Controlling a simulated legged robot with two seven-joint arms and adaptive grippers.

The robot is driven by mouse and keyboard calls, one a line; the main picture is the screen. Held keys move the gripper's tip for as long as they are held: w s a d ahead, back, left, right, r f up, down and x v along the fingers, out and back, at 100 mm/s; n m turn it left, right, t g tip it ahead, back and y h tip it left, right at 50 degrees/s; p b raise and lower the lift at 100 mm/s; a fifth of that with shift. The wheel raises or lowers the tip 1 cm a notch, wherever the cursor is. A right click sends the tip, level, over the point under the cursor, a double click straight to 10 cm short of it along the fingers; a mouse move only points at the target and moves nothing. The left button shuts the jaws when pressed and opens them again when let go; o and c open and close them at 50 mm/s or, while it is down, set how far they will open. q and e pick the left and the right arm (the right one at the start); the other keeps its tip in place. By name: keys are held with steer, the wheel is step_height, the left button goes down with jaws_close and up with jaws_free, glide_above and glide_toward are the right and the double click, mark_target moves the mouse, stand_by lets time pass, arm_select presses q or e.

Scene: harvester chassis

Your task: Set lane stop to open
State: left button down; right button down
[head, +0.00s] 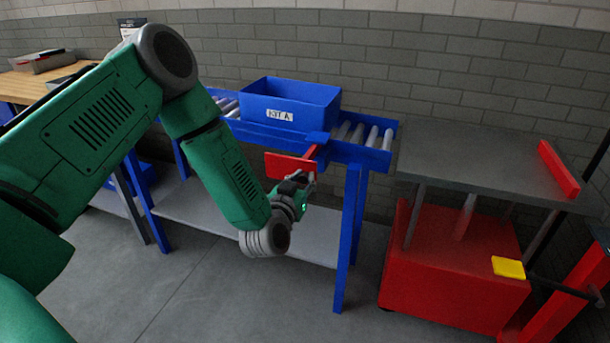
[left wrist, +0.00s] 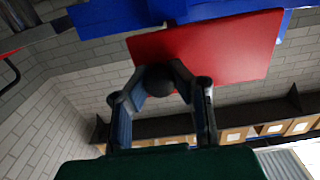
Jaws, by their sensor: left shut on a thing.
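The lane stop is a red plate (head: 287,165) on the front of the blue roller conveyor (head: 357,152), with a red arm rising toward a blue bracket (head: 318,137). In the left wrist view the red plate (left wrist: 220,45) fills the upper right, and a dark round knob (left wrist: 159,81) stands out from it. My left gripper (head: 299,181) is at the plate's lower right. In the left wrist view its two fingers (left wrist: 161,72) close around the knob. The fingers partly hide the knob's sides. My right gripper is not in view.
A blue bin (head: 315,105) labelled KIT A sits on the rollers behind the stop. A red cart (head: 455,285) with a grey top (head: 470,160) stands to the right. A wooden bench (head: 22,88) is at the far left. The floor in front is clear.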

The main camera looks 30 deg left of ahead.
arm_select(q)
steer(key=shift+a, duration=0.2)
steer(key=c, duration=1.6)
jaws_free()
steer(key=shift+d, duration=0.1)
steer(key=shift+o, duration=1.4)
steer(key=shift+d, duration=0.15)
steer(key=shift+d+r, duration=0.1)
steer(key=shift+d, duration=0.05)
steer(key=shift+s, duration=0.2)
steer(key=v, duration=1.1)
steer(key=shift+s+d, duration=0.2)
steer(key=shift+s, duration=0.1)
steer(key=shift+a, duration=0.1)
